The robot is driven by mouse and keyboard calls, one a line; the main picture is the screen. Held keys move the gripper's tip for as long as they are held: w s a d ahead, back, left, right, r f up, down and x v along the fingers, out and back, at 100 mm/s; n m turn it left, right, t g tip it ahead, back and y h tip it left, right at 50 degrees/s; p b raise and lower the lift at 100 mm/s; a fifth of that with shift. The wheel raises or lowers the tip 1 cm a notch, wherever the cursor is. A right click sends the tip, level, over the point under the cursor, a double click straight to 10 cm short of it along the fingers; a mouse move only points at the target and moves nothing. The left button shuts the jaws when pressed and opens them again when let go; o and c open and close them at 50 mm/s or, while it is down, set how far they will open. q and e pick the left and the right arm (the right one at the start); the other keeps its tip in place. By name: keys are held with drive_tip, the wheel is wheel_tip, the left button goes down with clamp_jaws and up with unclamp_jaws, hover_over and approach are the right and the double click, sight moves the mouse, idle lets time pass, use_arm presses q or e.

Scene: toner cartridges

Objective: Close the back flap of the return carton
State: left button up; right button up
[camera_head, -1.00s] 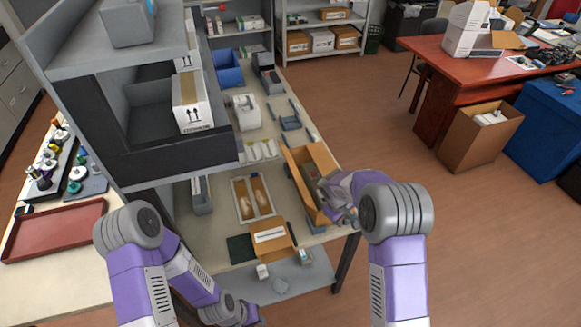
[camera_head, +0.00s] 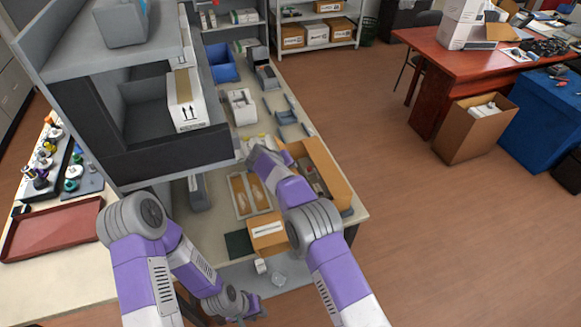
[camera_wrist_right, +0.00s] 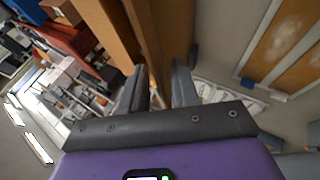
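The open brown return carton (camera_head: 330,178) stands at the right edge of the bench, partly hidden behind my right arm. A raised cardboard panel also shows in the right wrist view (camera_wrist_right: 146,35), nearly edge-on. My right gripper (camera_head: 256,150) is at the carton's left, far side. In the right wrist view my right gripper (camera_wrist_right: 158,88) has its fingers apart, with the cardboard panel running in line with the gap; whether they touch it I cannot tell. My left gripper (camera_head: 250,308) hangs low in front of the bench, away from the carton; its fingers are too small to read.
A smaller brown box (camera_head: 267,233) and a dark green mat (camera_head: 239,244) lie at the bench's front. Wooden-based trays (camera_head: 238,198) lie left of the carton. The grey shelf unit (camera_head: 170,150) rises at the left.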

drive_tip(key=shift+x, duration=1)
clamp_jaws()
idle(0.8)
